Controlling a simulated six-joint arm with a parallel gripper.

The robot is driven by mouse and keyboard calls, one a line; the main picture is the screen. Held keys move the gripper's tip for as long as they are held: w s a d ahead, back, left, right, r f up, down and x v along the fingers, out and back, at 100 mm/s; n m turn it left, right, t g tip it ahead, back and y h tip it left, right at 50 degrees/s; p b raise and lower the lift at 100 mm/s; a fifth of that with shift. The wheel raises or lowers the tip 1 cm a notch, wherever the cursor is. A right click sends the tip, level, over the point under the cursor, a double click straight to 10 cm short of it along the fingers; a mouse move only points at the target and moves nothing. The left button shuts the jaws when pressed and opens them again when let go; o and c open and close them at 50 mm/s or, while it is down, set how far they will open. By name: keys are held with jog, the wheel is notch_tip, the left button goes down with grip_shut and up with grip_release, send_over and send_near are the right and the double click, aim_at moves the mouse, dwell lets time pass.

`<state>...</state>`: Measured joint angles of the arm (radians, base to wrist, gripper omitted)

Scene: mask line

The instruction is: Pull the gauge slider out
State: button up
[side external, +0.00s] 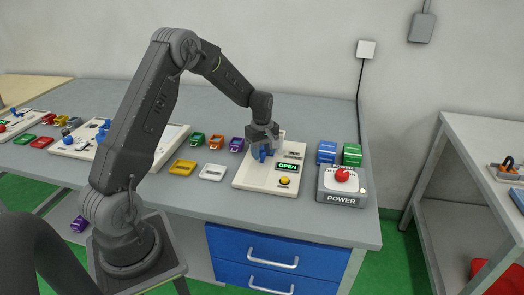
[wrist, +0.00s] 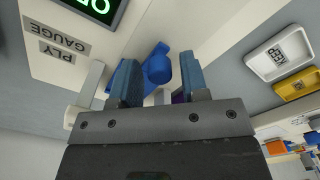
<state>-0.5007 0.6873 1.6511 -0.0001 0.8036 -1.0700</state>
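The gauge panel (side external: 247,181) is a cream plate on the bench with a lit green OPEN display (side external: 288,167) and a yellow button (side external: 284,181). In the wrist view its label reads PLY GAUGE (wrist: 62,39). A blue handle (wrist: 157,64), apparently the gauge slider's, shows between my fingers. My gripper (wrist: 160,80) is open, one finger on each side of the handle, with a gap visible on the right. In the side view my gripper (side external: 264,150) is down at the back of the panel and partly hides the handle.
A power box (side external: 342,187) with a red knob stands right of the panel, with blue (side external: 326,152) and green (side external: 352,154) blocks behind it. A white tray (side external: 213,172) and a yellow tray (side external: 182,167) lie to the left. Small coloured holders line the back left.

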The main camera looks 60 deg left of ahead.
grip_shut()
jog(key=s+d, duration=0.8)
dwell(0.4)
jog(key=shift+s+d, duration=0.1)
jog(key=shift+o, duration=1)
grip_release()
notch_tip(320, 180, up, 14)
